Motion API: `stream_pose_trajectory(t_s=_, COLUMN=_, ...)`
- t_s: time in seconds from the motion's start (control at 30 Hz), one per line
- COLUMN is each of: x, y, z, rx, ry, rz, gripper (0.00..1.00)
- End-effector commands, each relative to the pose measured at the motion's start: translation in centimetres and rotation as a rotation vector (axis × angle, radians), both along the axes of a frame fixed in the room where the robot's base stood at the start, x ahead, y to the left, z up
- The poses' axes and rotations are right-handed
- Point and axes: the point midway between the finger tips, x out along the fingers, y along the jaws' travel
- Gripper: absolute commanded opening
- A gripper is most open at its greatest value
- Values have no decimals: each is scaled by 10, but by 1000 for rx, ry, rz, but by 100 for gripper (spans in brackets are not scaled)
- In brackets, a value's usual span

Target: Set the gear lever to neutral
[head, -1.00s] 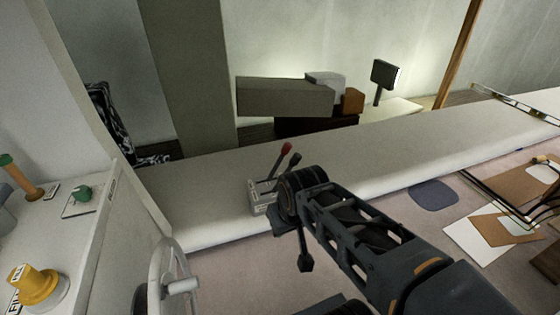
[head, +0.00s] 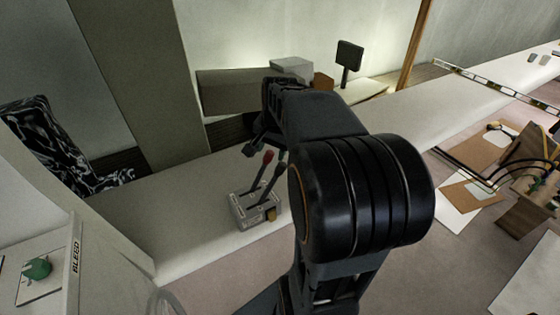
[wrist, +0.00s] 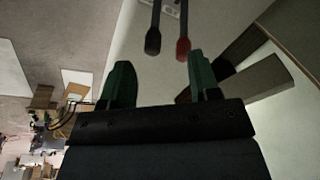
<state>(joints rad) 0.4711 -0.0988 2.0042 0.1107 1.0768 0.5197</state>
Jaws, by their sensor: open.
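The lever box (head: 258,212) sits on the pale ledge in the head view, with two levers rising from it. One has a red knob (head: 267,157), the other a dark knob. Which is the gear lever, and its exact setting, I cannot tell. In the wrist view the black knob (wrist: 152,42) and red knob (wrist: 183,48) point toward my gripper (wrist: 160,76). Its two green-tipped fingers are apart and empty. Both knobs appear just ahead of the gap between the fingertips, with no clear contact. In the head view my arm partly covers the gripper.
A grey box stack (head: 235,92) and a dark panel on a stand (head: 349,55) stand behind the ledge. Papers and a wooden block (head: 525,215) lie at right. The ledge right of my arm is mostly clear.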

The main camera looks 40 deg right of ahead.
Motion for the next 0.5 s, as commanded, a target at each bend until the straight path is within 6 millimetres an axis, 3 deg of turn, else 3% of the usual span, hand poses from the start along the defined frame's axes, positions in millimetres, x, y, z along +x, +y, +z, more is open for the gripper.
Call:
stream_pose_trajectory(t_s=0.03, x=4, y=-20, z=4, rx=23, ry=11, rz=-88, gripper=56)
stream_pose_trajectory(t_s=0.1, x=7, y=-40, z=5, rx=48, ry=19, rz=-186, gripper=56)
stream_pose_trajectory(t_s=0.2, x=9, y=-57, z=3, rx=72, ry=27, rz=-272, gripper=56)
stream_pose_trajectory(t_s=0.37, x=12, y=-64, z=-16, rx=84, ry=33, rz=-311, gripper=56)
stream_pose_trajectory(t_s=0.5, x=17, y=-62, z=-43, rx=83, ry=32, rz=-310, gripper=56)
